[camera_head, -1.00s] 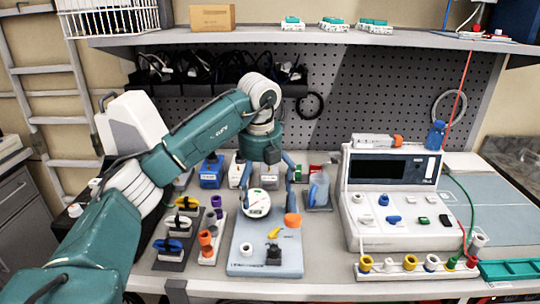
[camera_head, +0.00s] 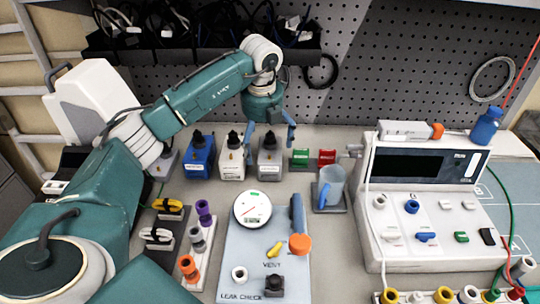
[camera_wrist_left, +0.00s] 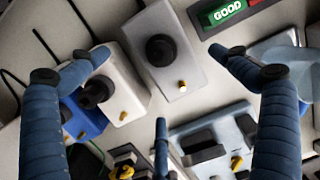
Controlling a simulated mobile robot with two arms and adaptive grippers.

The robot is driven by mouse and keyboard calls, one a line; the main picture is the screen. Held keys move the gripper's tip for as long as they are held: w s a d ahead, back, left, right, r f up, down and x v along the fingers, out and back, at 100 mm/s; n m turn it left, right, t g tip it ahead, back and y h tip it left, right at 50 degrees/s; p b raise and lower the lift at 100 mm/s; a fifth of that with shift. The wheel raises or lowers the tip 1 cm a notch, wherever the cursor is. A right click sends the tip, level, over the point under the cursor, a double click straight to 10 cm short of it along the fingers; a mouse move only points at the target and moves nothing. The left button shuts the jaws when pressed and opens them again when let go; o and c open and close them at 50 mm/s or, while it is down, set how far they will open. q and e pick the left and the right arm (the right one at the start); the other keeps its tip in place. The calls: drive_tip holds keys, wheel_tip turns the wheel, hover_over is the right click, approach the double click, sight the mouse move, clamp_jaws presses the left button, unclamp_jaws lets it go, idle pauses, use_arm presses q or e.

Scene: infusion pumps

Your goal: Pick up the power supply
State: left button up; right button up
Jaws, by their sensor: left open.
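A row of small boxes with black plugs on top stands at the back of the bench: blue (camera_head: 198,158), white (camera_head: 232,164) and light grey (camera_head: 269,163). Which one is the power supply, I cannot tell. My left gripper (camera_head: 269,140) is open, with its blue fingers above and around the grey box's top. In the left wrist view, the grey box (camera_wrist_left: 172,75) shows between the spread fingers of the gripper (camera_wrist_left: 157,55). The white box (camera_wrist_left: 122,78) is beside the left finger, and the blue box (camera_wrist_left: 85,118) is partly hidden. My right gripper is not in view.
Green and red blocks (camera_head: 301,158) and a clear blue-handled jug (camera_head: 330,188) stand to the right. A round gauge (camera_head: 252,209) sits on a leak-check board (camera_head: 235,258) in front. A large instrument (camera_head: 420,235) fills the right side.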

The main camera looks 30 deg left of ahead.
sight(265, 149)
use_arm(q)
drive_tip(key=f, duration=0.1)
drive_tip(key=w+f+p, duration=0.1)
drive_tip(key=f, duration=0.1)
drive_tip(key=f+p, duration=0.1)
drive_tip(key=f, duration=0.1)
drive_tip(key=shift+w+a, duration=0.25)
drive_tip(key=shift+w+f, duration=0.1)
drive_tip(key=shift+f, duration=0.15)
drive_tip(key=shift+a+f, duration=0.1)
drive_tip(key=shift+f, duration=0.05)
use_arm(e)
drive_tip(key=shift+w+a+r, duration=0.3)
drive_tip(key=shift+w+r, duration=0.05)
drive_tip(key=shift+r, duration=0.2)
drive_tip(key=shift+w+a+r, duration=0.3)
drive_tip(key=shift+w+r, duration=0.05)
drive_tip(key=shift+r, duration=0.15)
use_arm(q)
drive_tip(key=c, duration=1.7)
drive_tip(key=shift+c, duration=0.5)
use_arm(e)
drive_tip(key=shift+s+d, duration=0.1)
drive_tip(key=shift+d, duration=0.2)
